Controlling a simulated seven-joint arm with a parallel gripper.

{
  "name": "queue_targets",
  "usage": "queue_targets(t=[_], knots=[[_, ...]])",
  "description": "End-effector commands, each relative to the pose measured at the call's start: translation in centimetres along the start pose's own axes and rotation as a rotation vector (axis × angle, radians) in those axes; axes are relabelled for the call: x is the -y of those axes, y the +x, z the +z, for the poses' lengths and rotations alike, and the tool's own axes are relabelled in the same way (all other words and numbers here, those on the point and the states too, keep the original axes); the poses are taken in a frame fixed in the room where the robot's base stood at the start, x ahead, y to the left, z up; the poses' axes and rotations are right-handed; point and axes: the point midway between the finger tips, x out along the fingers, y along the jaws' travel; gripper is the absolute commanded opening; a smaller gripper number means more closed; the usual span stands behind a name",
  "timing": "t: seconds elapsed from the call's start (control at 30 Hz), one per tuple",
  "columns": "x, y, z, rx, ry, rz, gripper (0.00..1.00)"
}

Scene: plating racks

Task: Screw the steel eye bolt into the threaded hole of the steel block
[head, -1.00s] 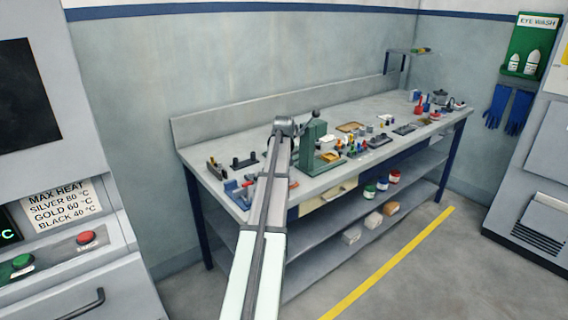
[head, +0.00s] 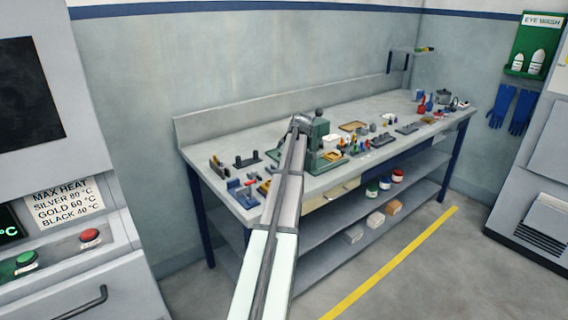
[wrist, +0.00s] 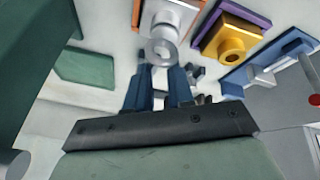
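In the wrist view, a pale grey metal block (wrist: 174,14) that looks like the steel block sits on an orange-edged base, just beyond my fingertips. A round grey ring with a dark centre (wrist: 160,51) shows at the tips. I cannot tell whether it is the block's threaded boss or the eye bolt's eye. My gripper (wrist: 161,72) has two blue fingers a small gap apart. Whether they hold anything is unclear. In the head view, my arm reaches over the bench, and its own links hide the gripper. I cannot identify the eye bolt for certain.
A brass block (wrist: 231,38) on a purple-edged base and a blue fixture (wrist: 266,68) stand to the right in the wrist view. In the head view, a green press (head: 318,140) stands close beside my arm on the crowded grey bench (head: 235,133).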

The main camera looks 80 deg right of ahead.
Motion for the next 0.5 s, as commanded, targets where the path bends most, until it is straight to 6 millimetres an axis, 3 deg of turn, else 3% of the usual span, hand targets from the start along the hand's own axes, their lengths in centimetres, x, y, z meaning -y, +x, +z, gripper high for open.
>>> queue_targets(t=[0.2, 0.5], knots=[[0.23, 0.04, 0.04, -0.025, -0.147, -0.062, 0.24], [0.34, 0.04, 0.03, -0.029, -0.169, -0.07, 0.24]])
